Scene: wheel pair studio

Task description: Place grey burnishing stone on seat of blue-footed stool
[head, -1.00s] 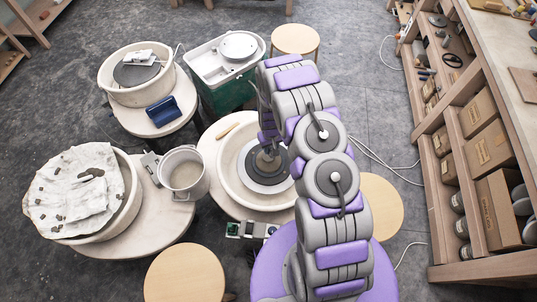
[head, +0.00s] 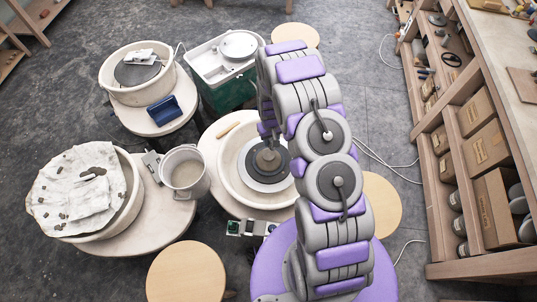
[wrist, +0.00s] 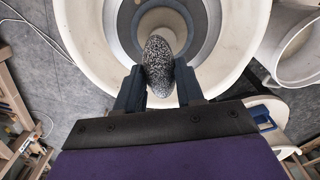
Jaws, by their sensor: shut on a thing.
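The grey burnishing stone (wrist: 159,66) is speckled, oval and upright in the wrist view. My gripper (wrist: 158,88) is shut on it, with a dark finger on each side. It hangs over a cream wheel basin (wrist: 225,70). Pale round wooden stool seats show at the back (head: 295,38), at the right (head: 381,206) and at the front left (head: 186,273). Their feet are mostly hidden, so I cannot tell which stool is blue-footed.
The wheel (head: 268,176) stands in its basin left of my arm. A green-based wheel unit (head: 225,95) stands behind. Shelves (head: 470,150) line the right side. Cables cross the floor between.

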